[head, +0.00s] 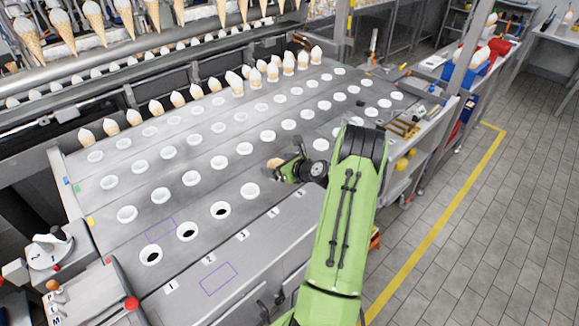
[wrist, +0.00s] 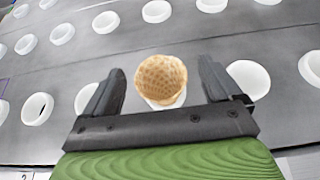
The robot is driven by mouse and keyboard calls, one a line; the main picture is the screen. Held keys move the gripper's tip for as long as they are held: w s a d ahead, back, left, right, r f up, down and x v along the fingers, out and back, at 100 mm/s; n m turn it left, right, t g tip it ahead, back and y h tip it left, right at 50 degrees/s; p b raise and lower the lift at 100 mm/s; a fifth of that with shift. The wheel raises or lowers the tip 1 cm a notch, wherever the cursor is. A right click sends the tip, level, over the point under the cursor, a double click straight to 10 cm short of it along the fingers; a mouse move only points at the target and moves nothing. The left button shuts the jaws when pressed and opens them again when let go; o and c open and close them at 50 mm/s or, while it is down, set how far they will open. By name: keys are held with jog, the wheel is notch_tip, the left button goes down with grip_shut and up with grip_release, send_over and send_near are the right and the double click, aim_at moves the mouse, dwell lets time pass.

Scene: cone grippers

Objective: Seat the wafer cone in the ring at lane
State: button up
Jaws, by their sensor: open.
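The wafer cone (wrist: 160,78) is tan with a waffle pattern. In the wrist view it stands between my two fingers, with the white rim of a ring (wrist: 166,103) showing just below it. It looks to be in that ring, but how deep it sits is hidden. In the head view only a small tan part of the cone (head: 274,162) shows beside my gripper (head: 284,166). My gripper (wrist: 160,70) is open around the cone, with gaps showing on both sides.
White rings fill the grey sloping deck (head: 100,204) in rows. Dark-holed rings (head: 187,232) lie at the near left, by numbered lane labels (head: 209,258). Filled cones (head: 258,76) stand along the back. A control box with a red knob (head: 131,303) is at the front left.

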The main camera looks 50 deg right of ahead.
jog(key=v, duration=1.4)
jog(key=shift+s, duration=0.2)
jog(key=shift+r, duration=0.1)
